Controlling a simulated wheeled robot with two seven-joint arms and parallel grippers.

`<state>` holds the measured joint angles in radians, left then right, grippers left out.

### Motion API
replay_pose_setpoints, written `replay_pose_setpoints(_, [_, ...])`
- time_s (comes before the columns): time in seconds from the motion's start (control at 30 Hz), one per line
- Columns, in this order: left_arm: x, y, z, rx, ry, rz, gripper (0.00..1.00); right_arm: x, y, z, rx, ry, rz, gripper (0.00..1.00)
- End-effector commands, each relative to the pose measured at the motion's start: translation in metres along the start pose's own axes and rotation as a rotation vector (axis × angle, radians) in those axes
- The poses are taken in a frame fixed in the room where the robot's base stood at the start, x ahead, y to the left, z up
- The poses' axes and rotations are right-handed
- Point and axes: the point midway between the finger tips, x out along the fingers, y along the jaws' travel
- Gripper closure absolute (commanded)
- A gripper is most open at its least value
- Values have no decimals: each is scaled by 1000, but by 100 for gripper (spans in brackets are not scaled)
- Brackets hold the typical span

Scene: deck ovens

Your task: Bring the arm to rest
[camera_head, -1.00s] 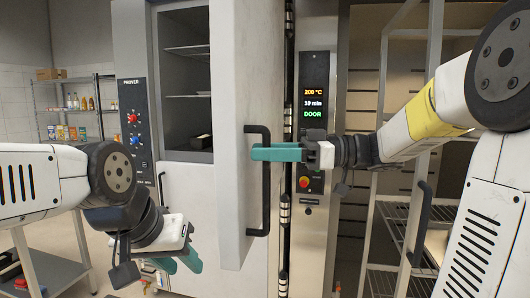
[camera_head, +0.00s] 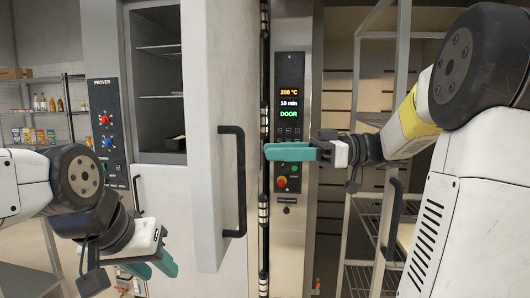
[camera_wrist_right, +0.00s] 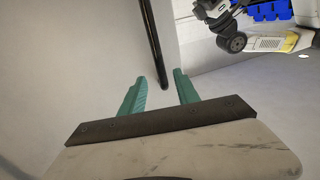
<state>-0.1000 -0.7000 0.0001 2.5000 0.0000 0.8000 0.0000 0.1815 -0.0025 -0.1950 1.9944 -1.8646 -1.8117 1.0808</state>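My right gripper (camera_head: 268,152) has teal fingers and points left in front of the steel control column. In the right wrist view its two fingers (camera_wrist_right: 160,92) stand apart with nothing between them. The black door handle (camera_head: 240,182) is just left of the fingertips in the head view, clear of them. A black bar, apparently this handle, shows beyond the fingers in the right wrist view (camera_wrist_right: 153,45). My left gripper (camera_head: 158,268) hangs low at the left, its teal fingers apart and empty, pointing down and right.
The large pale door (camera_head: 208,120) stands open by the prover cabinet (camera_head: 155,95). A control panel (camera_head: 289,105) reads 200 °C, 10 min and DOOR. A wire rack (camera_head: 372,215) stands behind my right arm. A shelf with bottles (camera_head: 45,104) is at the far left.

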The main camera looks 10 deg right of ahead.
Motion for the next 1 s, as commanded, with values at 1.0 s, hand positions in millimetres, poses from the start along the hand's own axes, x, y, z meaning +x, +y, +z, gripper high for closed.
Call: replay_pose_setpoints(1.0, [0,0,0,0,0,0,64,-118,66,45,232,-295,1507,62])
